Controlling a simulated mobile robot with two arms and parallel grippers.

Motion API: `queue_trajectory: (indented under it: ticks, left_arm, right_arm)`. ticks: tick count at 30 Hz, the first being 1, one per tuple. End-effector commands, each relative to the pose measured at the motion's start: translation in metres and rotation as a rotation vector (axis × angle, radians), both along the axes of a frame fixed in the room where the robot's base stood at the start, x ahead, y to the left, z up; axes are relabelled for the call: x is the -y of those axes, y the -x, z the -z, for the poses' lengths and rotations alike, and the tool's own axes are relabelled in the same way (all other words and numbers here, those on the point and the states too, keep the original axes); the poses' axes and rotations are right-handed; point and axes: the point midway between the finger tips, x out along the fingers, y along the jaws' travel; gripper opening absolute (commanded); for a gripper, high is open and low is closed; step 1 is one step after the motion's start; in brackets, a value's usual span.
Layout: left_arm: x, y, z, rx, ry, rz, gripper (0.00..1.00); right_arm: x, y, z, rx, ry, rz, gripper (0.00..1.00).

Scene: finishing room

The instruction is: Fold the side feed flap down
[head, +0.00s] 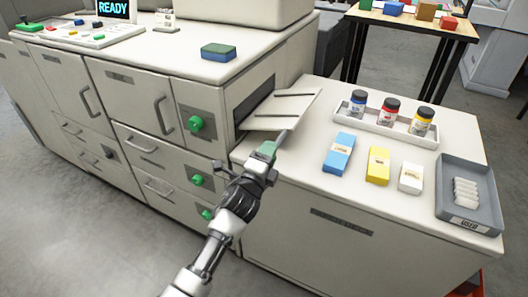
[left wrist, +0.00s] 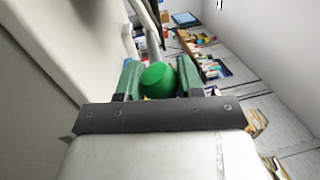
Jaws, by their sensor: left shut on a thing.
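The side feed flap (head: 283,110) is a cream panel with dark slots, standing out at a slant from the opening (head: 252,100) in the printer's right side, above the side cabinet. My left gripper (head: 268,150) is at the flap's near lower edge. In the left wrist view its green-padded fingers (left wrist: 158,82) are shut on a round green knob (left wrist: 159,79). In the head view the knob is hidden by the gripper, so how it joins the flap cannot be seen. My right gripper is not in view.
The side cabinet (head: 310,187) carries a tray (head: 398,135) of three bottles, blue, yellow and white boxes, and a grey tray (head: 451,207). Green knobs (head: 195,124) stick out of the printer's front. The cabinet top between flap and blue box (head: 339,153) is clear.

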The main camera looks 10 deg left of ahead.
Motion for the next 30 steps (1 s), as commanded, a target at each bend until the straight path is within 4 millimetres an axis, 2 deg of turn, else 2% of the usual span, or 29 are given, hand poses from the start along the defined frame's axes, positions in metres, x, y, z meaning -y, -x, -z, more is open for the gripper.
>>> queue_trajectory:
  ticks: [1, 6, 23, 24, 29, 30]
  left_arm:
    - [0.001, 0.000, 0.007, 0.009, -0.021, 0.002, 0.00]
    - [0.003, 0.001, 0.015, 0.029, -0.075, 0.000, 0.00]
    - [0.003, 0.001, 0.020, 0.035, -0.109, -0.001, 0.00]
    - [0.003, 0.001, 0.020, 0.035, -0.109, -0.001, 0.38]
    - [0.003, 0.001, 0.020, 0.035, -0.107, -0.001, 0.62]
    - [0.003, 0.001, 0.020, 0.035, -0.106, -0.001, 0.62]
  right_arm:
    - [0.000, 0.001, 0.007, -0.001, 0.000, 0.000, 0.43]
    - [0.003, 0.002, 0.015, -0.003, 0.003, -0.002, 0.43]
    - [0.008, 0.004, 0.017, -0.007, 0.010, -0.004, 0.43]
    - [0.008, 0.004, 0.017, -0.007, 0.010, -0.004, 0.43]
    - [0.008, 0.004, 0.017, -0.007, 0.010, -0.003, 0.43]
    - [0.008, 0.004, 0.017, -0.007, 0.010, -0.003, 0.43]
